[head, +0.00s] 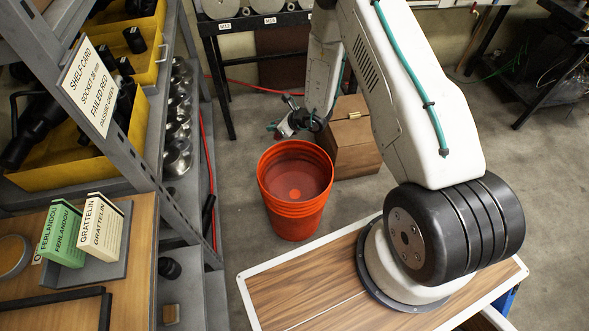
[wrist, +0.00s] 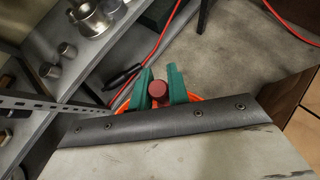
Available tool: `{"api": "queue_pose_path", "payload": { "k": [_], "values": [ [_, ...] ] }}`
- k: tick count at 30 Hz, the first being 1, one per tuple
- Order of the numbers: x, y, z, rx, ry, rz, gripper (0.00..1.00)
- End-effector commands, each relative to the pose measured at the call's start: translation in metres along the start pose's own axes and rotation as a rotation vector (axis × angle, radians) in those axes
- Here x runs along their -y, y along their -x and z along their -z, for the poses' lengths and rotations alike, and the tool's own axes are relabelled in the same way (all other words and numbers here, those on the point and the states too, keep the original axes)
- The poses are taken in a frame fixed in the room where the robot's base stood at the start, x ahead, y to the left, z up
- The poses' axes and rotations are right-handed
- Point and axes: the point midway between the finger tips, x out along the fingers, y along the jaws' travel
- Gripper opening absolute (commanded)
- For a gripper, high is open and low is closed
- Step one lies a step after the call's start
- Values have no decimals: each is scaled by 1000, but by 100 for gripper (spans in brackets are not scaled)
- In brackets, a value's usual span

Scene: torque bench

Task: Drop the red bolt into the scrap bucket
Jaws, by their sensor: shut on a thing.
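The scrap bucket (head: 294,221) is a round orange-red bucket on the grey floor, left of a wooden box. Its open top faces up, with a paler disc at its bottom. My gripper (head: 281,117) is raised near the bucket's far rim. In the wrist view its green fingers (wrist: 161,92) are shut on the red bolt (wrist: 157,89), whose round dull-red head shows between them. The bolt's shank is hidden. A strip of the bucket's orange rim (wrist: 193,96) shows behind the fingers. I cannot tell whether the bolt is fully over the opening.
The wooden box (head: 353,150) stands close behind and right of the bucket. A grey shelf rack (head: 130,100) with yellow bins and metal sockets fills the left. My wooden-topped base is in front.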

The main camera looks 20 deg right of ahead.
Motion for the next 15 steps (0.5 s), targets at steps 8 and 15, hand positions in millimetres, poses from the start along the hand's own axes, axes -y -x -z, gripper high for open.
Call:
{"api": "queue_pose_path", "payload": {
  "k": [8, 15],
  "values": [
    [-35, -59, 100, -3, 74, -105, 0],
    [-56, -79, 147, -1, 112, -149, 0]
  ]
}}
